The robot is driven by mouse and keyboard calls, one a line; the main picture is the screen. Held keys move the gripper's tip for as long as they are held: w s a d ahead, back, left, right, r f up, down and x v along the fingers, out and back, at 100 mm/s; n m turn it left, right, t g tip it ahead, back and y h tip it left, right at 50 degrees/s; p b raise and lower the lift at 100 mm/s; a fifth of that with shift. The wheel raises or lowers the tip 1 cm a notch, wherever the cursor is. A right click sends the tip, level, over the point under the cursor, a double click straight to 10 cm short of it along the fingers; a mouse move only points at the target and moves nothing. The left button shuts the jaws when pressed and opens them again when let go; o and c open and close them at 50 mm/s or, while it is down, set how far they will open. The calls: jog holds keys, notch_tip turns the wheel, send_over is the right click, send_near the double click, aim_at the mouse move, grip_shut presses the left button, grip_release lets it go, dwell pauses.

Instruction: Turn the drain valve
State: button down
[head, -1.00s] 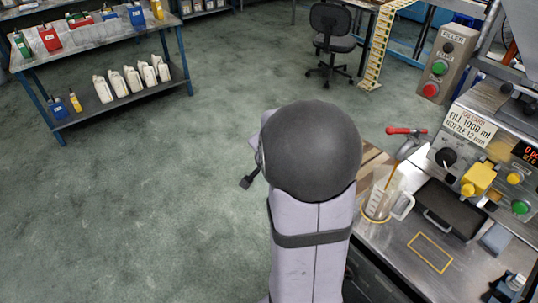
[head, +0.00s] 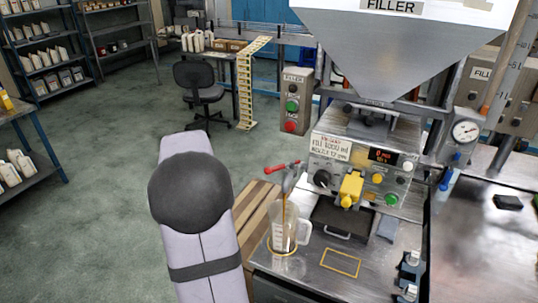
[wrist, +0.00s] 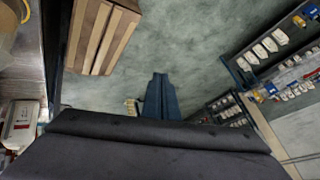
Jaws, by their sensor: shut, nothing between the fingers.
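The red-handled valve (head: 281,168) sits on the spout at the left of the filler machine. Its red lever points left, roughly level. An amber stream (head: 285,212) runs from the spout into a clear measuring jug (head: 282,238). The jug stands on the metal bench inside a yellow ring mark. My gripper (wrist: 161,76) shows in the wrist view with its dark fingers together and nothing between them. It is over the floor, apart from the valve. The valve is not seen in the wrist view. In the head view my own arm hides the gripper.
The filler machine (head: 365,160) has knobs, a yellow-covered switch (head: 350,190) and a display, below a large hopper (head: 400,45). A black tray (head: 340,217) lies right of the jug. A wooden pallet (head: 250,212) is left of the bench. Open floor lies to the left.

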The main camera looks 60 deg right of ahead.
jog(key=s+d+r+n+g+y+p, duration=0.1)
jog(key=s+d+r+n+g+p, duration=0.15)
jog(key=s+d+r, duration=0.7)
jog(key=s+d+r+n+g+y+p, duration=0.1)
jog(key=s+d+r+n, duration=0.4)
jog(key=s, duration=0.7)
notch_tip(320, 180, down, 9)
jog(key=m+p, duration=0.1)
jog(key=p, duration=0.2)
jog(key=shift+d+f+p, duration=0.2)
jog(key=shift+d+p, duration=0.15)
jog(key=shift+d, duration=0.1)
